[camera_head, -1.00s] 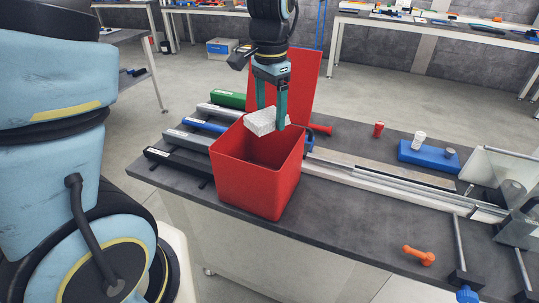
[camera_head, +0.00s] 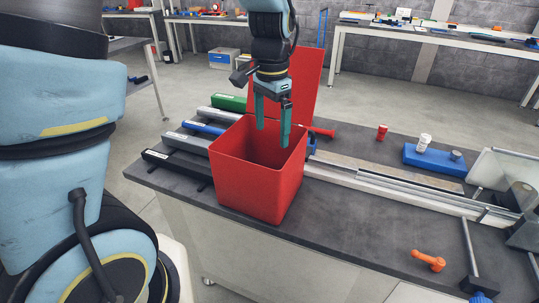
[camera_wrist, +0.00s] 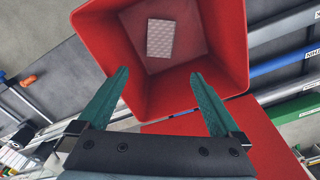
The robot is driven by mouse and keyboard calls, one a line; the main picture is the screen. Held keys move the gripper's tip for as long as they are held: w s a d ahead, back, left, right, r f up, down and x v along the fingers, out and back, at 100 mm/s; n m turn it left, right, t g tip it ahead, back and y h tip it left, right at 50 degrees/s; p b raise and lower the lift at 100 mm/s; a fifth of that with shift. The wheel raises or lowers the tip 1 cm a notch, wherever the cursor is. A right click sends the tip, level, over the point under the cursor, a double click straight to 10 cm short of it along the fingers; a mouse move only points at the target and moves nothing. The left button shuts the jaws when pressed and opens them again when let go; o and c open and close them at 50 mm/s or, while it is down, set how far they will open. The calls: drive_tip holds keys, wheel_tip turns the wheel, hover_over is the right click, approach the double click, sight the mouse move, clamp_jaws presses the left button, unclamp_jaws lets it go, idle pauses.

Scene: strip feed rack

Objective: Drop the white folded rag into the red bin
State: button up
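The red bin (camera_head: 258,190) stands on the dark bench with its lid (camera_head: 304,90) tipped open behind it. The white folded rag (camera_wrist: 160,38) lies flat on the floor of the bin in the wrist view. In the head view the bin's front wall hides it. My gripper (camera_head: 272,138) points down over the bin's opening, its teal fingers spread apart with nothing between them. In the wrist view the open gripper (camera_wrist: 160,98) shows at the bin's rim, apart from the rag.
Green, blue and black rails (camera_head: 178,167) lie left of the bin. A metal strip track (camera_head: 390,190) runs to the right. A blue block (camera_head: 432,160), a red cylinder (camera_head: 382,132) and an orange handle (camera_head: 428,260) are on the bench. The bench front is mostly clear.

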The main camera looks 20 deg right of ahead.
drive_tip(key=shift+r, duration=0.1)
wheel_tip(320, 180, up, 11)
drive_tip(key=b, duration=0.2)
drive_tip(key=shift+a+f, duration=0.1)
drive_tip(key=shift+f, duration=0.1)
idle(0.3)
drive_tip(key=a+f+n, duration=0.6)
drive_tip(key=a, duration=0.7)
drive_tip(key=a+f+n+t, duration=0.1)
drive_tip(key=a+f+n, duration=0.6)
drive_tip(key=a, duration=0.6)
drive_tip(key=shift+w+f+t, duration=0.25)
drive_tip(key=shift+w+t, duration=0.05)
drive_tip(key=shift+w, duration=0.15)
